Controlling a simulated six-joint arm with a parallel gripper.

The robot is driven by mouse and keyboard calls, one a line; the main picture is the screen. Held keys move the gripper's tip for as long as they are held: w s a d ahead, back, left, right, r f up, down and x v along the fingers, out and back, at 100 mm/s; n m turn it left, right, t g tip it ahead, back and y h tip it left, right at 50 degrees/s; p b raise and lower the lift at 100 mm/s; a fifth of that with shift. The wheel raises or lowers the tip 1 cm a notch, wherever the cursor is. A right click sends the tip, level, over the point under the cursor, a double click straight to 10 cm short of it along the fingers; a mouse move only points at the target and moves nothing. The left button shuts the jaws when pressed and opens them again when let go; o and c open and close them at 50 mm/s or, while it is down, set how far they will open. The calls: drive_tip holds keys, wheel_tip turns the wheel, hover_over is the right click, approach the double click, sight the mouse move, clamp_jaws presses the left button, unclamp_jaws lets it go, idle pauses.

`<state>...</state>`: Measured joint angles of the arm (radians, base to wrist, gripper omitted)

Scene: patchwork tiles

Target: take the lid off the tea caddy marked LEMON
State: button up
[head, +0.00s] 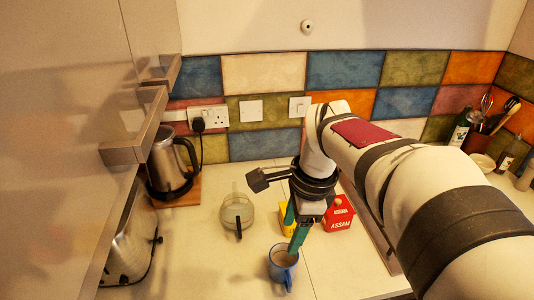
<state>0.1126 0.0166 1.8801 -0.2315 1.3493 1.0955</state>
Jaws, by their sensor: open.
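A yellow caddy (284,228) stands on the worktop, mostly hidden behind my gripper; no label or lid on it can be made out. A red caddy (338,222) marked ASSAM stands just right of it, with its lid on. No word LEMON is readable here. My gripper (290,238) points down with its teal fingers apart and nothing between them. It is in front of the yellow caddy in the picture, above or near the blue mug (283,273); I cannot tell its exact height.
A glass jug (237,212) stands left of the caddies. A kettle (170,165) and a toaster (129,240) are at the left. A utensil pot (476,141) and bottles (461,129) stand at the far right. The worktop front left of the mug is clear.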

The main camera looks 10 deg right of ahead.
drive_tip(key=w+d+f+m+t, duration=0.1)
drive_tip(key=w+d+m, duration=0.2)
drive_tip(key=w+m, duration=0.25)
drive_tip(key=w+d+f+m, duration=0.2)
drive_tip(key=w+d+m, duration=0.15)
drive_tip(key=w, duration=0.35)
drive_tip(key=w+d+f+m+t, duration=0.1)
drive_tip(key=w+d+m, duration=0.1)
drive_tip(key=w+m, duration=0.4)
drive_tip(key=shift+h, duration=0.4)
drive_tip(key=x, duration=1.6)
drive_tip(key=shift+w+d+f, duration=0.1)
drive_tip(key=shift+w+d, duration=0.2)
drive_tip(key=shift+d, duration=0.05)
clamp_jaws()
